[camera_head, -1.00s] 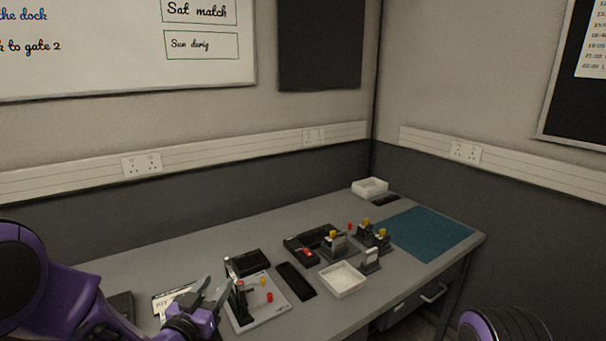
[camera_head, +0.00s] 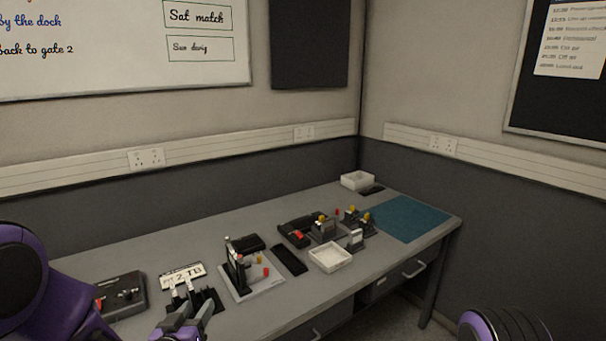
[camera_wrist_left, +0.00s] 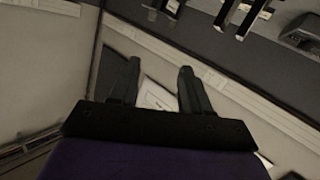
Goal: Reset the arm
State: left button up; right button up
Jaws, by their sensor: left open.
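My left arm, purple and black, comes in from the lower left in the head view. Its gripper (camera_head: 192,318) is low in the picture, at the near side of the grey bench (camera_head: 330,290). In the left wrist view the two dark fingers (camera_wrist_left: 160,88) stand apart with nothing held between them. My right gripper is not in view; only a purple and black part of my own body shows at the bottom right.

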pick_arm(q)
jog(key=s+a+f+n+g+y+b, duration=0.2)
jog(key=s+f+g, duration=0.1)
jog(key=s+f, duration=0.65)
jog(key=s+a+f+n+g+y+b, duration=0.15)
jog(key=s+f+n+g+b, duration=0.35)
jog(key=f, duration=0.8)
jog(key=s+a+f+g+b, duration=0.1)
jog(key=s+f+g, duration=0.1)
jog(key=s+f, duration=0.5)
jog(key=s+a+f+m+g+y+b, duration=0.1)
jog(key=s+f, duration=0.6)
jog(key=s, duration=0.7)
jog(key=shift+s+a+f+m+g, duration=0.3)
jog(key=shift+s+a+g, duration=0.05)
jog(key=shift+g, duration=0.55)
jog(key=shift+w, duration=0.1)
jog(key=shift+w, duration=0.1)
jog(key=shift+c, duration=0.3)
